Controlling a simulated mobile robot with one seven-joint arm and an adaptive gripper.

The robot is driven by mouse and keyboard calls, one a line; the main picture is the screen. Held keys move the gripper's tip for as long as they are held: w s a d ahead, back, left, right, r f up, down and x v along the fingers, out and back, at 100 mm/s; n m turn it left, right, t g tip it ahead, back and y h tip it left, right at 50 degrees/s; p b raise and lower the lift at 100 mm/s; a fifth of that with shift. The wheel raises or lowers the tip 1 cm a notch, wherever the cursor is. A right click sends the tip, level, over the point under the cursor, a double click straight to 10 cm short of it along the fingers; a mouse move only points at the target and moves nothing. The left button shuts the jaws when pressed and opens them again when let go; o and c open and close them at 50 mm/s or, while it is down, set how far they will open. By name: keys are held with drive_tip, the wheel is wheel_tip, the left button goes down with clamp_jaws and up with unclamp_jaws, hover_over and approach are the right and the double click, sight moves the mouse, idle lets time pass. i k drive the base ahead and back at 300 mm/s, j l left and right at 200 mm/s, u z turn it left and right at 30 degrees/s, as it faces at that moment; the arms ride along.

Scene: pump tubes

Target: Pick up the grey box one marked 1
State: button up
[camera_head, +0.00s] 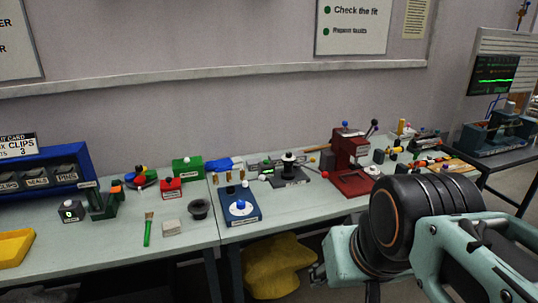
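A small dark grey box (71,211) stands on the left bench, in front of the blue rack. Its front has a round white mark whose figure is too small to read for sure. A lower, pale grey block (172,228) lies near the bench's front edge, with no mark that I can read. My arm fills the lower right, well to the right of both. Only a small grey part (318,274) at its lower left may belong to my gripper; its fingers cannot be made out.
A green-handled brush (148,229), a dark cup (199,208) and a red box (171,188) stand near the grey ones. A yellow tray (14,248) is at far left. A blue device (240,205) and a red press (350,165) stand farther right. Bare bench lies before the dark box.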

sight(276, 159)
drive_tip(key=j+z, duration=0.15)
drive_tip(key=j, duration=0.45)
drive_tip(key=j+z, duration=0.1)
drive_tip(key=j, duration=0.45)
drive_tip(key=k+j+z, duration=0.15)
drive_tip(key=j, duration=0.4)
drive_tip(key=k+j+z, duration=0.1)
drive_tip(key=j, duration=0.45)
drive_tip(key=i+l+u, duration=0.3)
drive_tip(key=i+l, duration=0.45)
